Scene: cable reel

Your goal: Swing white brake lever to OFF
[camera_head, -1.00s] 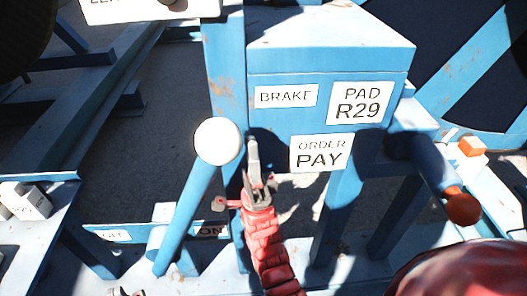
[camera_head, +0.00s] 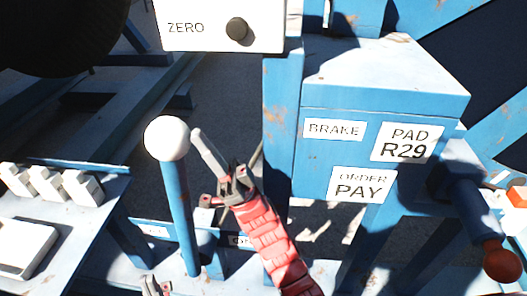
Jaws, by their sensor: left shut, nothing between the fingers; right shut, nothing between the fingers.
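The brake lever is a blue rod (camera_head: 178,215) with a white ball knob (camera_head: 167,138). It stands nearly upright and leans slightly left at the top. At its foot a blue bar carries a small left plate (camera_head: 152,230), too small to read, and a right plate (camera_head: 241,241), partly hidden and seeming to read ON. My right gripper (camera_head: 197,135), on the red arm, is shut and empty. Its fingertips are just right of the knob; I cannot tell whether they touch. My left gripper (camera_head: 153,284) is shut and empty at the bottom edge, mostly out of frame, left of the lever's foot.
A blue box on the right bears the signs BRAKE (camera_head: 334,129), PAD R29 (camera_head: 406,142) and ORDER PAY (camera_head: 362,185). A white ZERO panel with a black knob (camera_head: 237,29) is above. White blocks (camera_head: 45,184) sit on the left bench. An orange-tipped blue handle (camera_head: 501,262) is right.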

